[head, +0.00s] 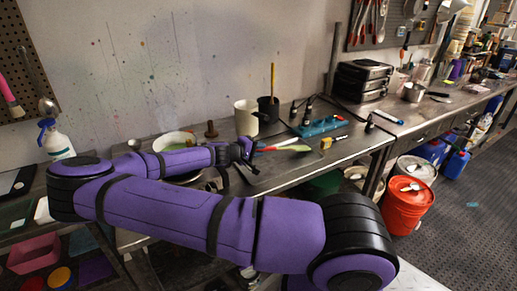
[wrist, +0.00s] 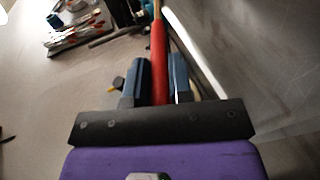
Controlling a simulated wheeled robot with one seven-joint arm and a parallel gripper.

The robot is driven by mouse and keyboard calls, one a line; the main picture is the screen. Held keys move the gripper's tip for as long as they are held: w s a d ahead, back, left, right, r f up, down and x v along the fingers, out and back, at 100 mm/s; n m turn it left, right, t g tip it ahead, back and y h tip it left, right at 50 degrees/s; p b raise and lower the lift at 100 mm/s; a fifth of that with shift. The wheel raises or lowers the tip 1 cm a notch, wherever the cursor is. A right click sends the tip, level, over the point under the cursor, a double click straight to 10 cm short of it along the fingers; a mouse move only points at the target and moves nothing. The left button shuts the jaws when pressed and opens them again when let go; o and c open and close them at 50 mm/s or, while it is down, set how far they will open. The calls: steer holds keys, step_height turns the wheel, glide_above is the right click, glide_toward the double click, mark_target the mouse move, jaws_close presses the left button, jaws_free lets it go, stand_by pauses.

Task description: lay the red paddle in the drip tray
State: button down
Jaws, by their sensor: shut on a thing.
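My gripper (wrist: 160,75) is shut on the red paddle (wrist: 159,60), with one blue finger on each side of its red shaft in the wrist view. A tan part of the paddle runs on past the fingers to the top edge. In the head view my gripper (head: 248,152) is low over the workbench, partly hidden by my purple arm. A small red-orange piece beside it may be the paddle. I cannot identify the drip tray for certain; a shallow teal tray-like thing (head: 318,127) lies on the bench to the right of the gripper.
A cream pitcher (head: 246,118) and a black pot (head: 268,108) with an upright stick stand behind my gripper. Dark bottles stand by the teal thing. A red bucket (head: 408,207) is on the floor.

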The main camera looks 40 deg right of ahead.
steer(key=c, duration=0.9)
jaws_free()
steer(key=shift+c, duration=0.2)
steer(key=shift+v, duration=3.75)
